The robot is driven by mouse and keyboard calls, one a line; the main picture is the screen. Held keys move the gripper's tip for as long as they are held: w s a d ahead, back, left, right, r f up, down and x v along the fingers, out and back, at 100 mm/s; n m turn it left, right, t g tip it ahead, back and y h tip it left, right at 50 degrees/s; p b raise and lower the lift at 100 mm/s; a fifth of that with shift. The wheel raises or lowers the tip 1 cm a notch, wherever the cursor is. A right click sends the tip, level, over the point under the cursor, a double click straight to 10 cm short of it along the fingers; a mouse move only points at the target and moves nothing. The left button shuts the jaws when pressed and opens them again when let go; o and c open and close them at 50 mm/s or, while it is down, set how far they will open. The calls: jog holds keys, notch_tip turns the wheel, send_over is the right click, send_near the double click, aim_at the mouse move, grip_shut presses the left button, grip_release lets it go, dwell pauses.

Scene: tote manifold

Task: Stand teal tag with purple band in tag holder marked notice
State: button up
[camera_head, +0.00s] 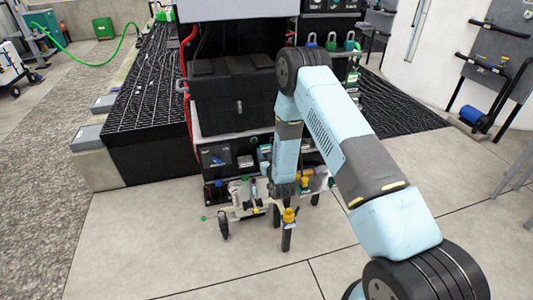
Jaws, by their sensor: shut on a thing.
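My gripper (286,246) hangs low in the middle, pointing down in front of the small cart. I cannot pick out the teal tag with the purple band. I cannot read any notice mark, so the tag holder cannot be told apart from the other small fittings. My arm hides part of the cart's right side.
A low cart (240,212) with small coloured items stands just behind my gripper. A black cabinet (236,100) rises behind it, with red hoses at its left. A dark grated platform (150,85) lies to the left. The concrete floor (170,245) in front is clear.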

jog(key=o, duration=1.1)
jog(key=shift+s, duration=0.1)
jog(key=v, duration=1.3)
jog(key=shift+s+d, duration=0.15)
jog(key=shift+s, duration=0.15)
